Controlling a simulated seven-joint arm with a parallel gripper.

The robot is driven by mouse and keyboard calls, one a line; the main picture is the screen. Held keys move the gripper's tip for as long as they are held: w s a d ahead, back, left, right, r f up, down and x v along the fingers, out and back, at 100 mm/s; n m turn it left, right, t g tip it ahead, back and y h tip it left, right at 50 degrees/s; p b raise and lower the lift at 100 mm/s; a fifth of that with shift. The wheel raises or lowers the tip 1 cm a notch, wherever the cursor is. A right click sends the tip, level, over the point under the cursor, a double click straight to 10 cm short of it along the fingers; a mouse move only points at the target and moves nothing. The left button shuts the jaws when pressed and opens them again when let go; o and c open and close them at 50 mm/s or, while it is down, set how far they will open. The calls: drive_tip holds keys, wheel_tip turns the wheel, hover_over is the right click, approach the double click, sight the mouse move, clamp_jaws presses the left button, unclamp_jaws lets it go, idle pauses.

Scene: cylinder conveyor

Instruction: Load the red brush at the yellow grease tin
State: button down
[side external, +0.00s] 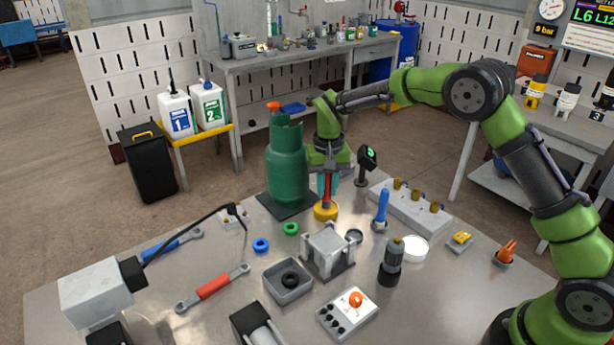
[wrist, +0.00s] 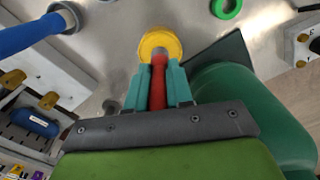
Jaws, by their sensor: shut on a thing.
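The red brush (wrist: 158,85) is held upright between the teal fingers of my gripper (wrist: 165,88) in the wrist view. In the side view the red brush (side external: 327,187) points down from my gripper (side external: 328,183), its lower end at the yellow grease tin (side external: 325,211). The tin also shows in the wrist view (wrist: 175,40), as a yellow ring around the brush's lower end. The brush tip appears to be inside or at the mouth of the tin; I cannot tell how deep it is.
A green gas cylinder (side external: 286,165) stands close left of my gripper. A blue-handled brush (side external: 381,205) stands upright to the right, before a grey block with brass fittings (side external: 415,205). A metal fixture (side external: 328,248) stands in front. Blue (side external: 261,245) and green (side external: 291,228) rings lie left.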

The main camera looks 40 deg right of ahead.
drive_tip(key=shift+f, duration=0.4)
idle(0.6)
drive_tip(key=shift+r, duration=0.15)
drive_tip(key=shift+r, duration=3.4)
